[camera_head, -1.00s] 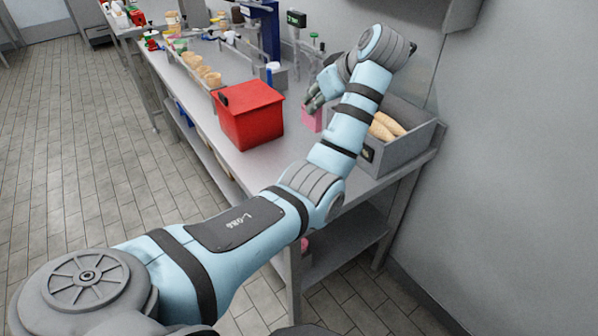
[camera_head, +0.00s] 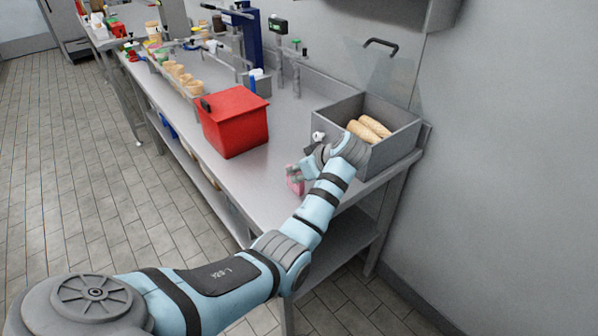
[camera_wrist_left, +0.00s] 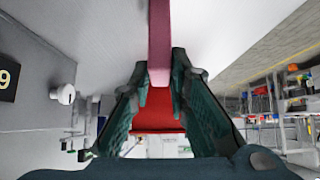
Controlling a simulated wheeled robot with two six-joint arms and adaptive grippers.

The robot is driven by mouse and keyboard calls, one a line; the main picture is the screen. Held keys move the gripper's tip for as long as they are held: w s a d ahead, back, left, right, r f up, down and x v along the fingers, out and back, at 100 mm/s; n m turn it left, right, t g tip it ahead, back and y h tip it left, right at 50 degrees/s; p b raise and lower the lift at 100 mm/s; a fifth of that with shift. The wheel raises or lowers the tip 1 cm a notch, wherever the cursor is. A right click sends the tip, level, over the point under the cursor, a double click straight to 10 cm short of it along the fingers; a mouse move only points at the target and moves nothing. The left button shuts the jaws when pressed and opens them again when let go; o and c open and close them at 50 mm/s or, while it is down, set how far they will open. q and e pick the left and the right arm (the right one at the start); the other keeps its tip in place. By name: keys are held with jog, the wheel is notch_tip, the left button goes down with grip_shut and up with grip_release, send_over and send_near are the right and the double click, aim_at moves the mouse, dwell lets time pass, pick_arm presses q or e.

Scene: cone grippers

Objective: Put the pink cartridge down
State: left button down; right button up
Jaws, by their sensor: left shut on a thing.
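The pink cartridge (camera_head: 295,180) is at the near right part of the steel bench, in front of the grey bin. My left gripper (camera_head: 298,173) is shut on it, and my wrist hides part of it. In the left wrist view the cartridge (camera_wrist_left: 159,45) runs as a pink strip from the top edge down between the two dark green fingers of the gripper (camera_wrist_left: 160,92). I cannot tell whether its underside touches the bench top (camera_head: 225,170). My right gripper is not in view.
A red bin (camera_head: 233,125) stands left of the cartridge. The grey bin (camera_head: 395,150) with cones (camera_head: 368,130) stands right, close to my wrist. Cups (camera_head: 180,78) and a blue stand (camera_head: 248,35) are farther back. Bare bench lies between the two bins.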

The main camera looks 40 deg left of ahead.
pick_arm(q)
jog(key=c, duration=1.5)
grip_release()
jog(key=shift+c, duration=0.2)
jog(key=p+v, duration=0.1)
jog(key=v, duration=1.1)
jog(key=shift+p, duration=0.3)
